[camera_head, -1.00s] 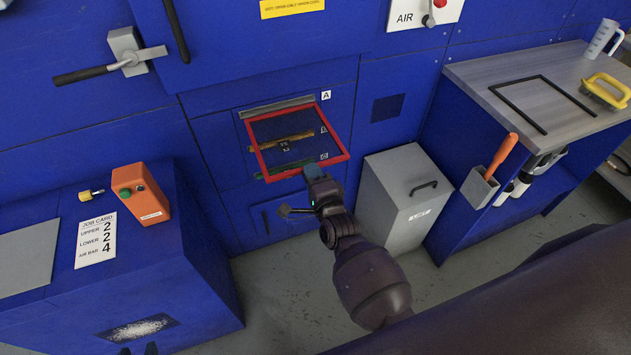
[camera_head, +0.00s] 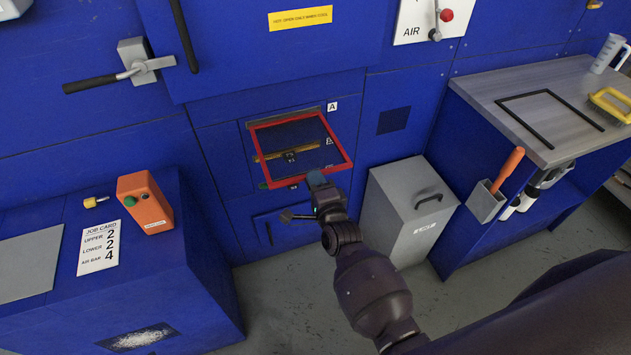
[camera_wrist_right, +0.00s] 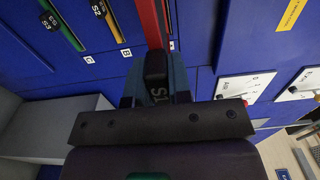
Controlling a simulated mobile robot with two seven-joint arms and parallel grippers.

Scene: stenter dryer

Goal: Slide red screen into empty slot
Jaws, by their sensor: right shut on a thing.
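The red screen (camera_head: 348,152), a thin red frame with dark mesh, is held out nearly flat in front of the slot opening. My right gripper (camera_head: 316,180) is shut on its near edge. The far edge is close to the top slot, marked A (camera_head: 332,106); I cannot tell whether it has entered. Through the mesh, a yellow-edged screen (camera_head: 272,154) shows at B and a green-edged one (camera_head: 263,186) at C. In the right wrist view the red screen (camera_wrist_right: 151,22) is edge-on, near the A label, with the yellow (camera_wrist_right: 115,25) and green (camera_wrist_right: 65,25) edges left. My left gripper is out of view.
A grey lidded bin (camera_head: 400,225) stands right of the opening, near my right arm. A bench (camera_head: 480,85) with a black frame is further right. An orange button box (camera_head: 146,203) and job card (camera_head: 98,248) sit on the blue cabinet at left. A door handle (camera_head: 118,72) juts out upper left.

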